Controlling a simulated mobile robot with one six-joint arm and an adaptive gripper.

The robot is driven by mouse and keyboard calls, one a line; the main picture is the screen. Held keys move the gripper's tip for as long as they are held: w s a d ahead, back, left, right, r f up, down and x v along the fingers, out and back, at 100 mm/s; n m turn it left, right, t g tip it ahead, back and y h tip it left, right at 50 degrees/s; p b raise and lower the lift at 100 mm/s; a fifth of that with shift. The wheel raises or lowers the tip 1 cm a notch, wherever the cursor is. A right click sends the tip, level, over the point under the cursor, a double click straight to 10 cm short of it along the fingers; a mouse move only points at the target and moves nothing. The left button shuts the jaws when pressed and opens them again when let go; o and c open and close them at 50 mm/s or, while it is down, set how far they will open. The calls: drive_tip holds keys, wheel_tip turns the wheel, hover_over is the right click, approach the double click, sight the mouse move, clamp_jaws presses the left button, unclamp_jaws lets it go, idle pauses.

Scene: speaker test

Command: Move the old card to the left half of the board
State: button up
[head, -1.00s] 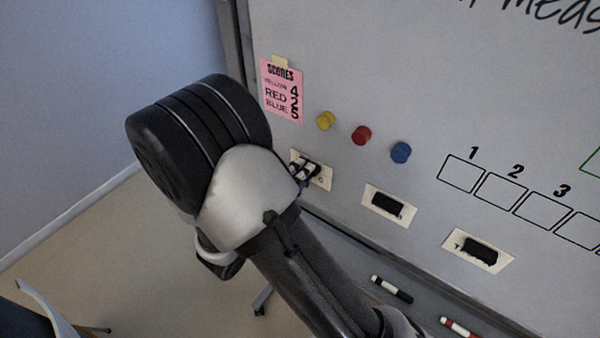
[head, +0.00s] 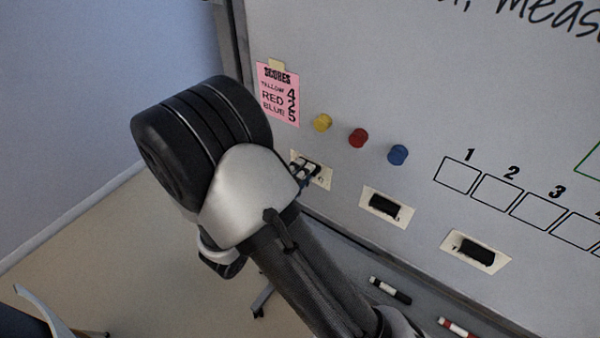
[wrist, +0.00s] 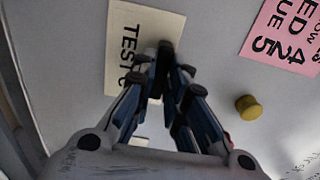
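Three cream cards with black blocks on them are on the whiteboard (head: 520,90): a left one (head: 325,179), a middle one (head: 369,206) and a right one (head: 453,243). I cannot tell from the head view which is the old card. My gripper (head: 303,168) is at the left card and covers part of it. In the wrist view this card (wrist: 120,28) reads "TEST" and a letter, the rest hidden by my fingers. My fingertips (wrist: 165,72) are close together around a black block (wrist: 166,48) on it. Whether they grip the block is unclear.
A pink score sheet (head: 278,92) hangs above the left card. Yellow (head: 322,122), red (head: 358,138) and blue (head: 398,154) round magnets sit to its right. Numbered boxes (head: 500,190) are drawn farther right. Black (head: 390,290) and red (head: 455,327) markers lie below.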

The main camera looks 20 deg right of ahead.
drive_tip(key=o, duration=0.5)
drive_tip(key=shift+o, duration=0.2)
drive_tip(key=o, duration=0.4)
drive_tip(key=shift+a, duration=0.1)
drive_tip(key=p+v, duration=0.2)
drive_tip(key=v, duration=0.5)
idle(0.3)
idle(0.4)
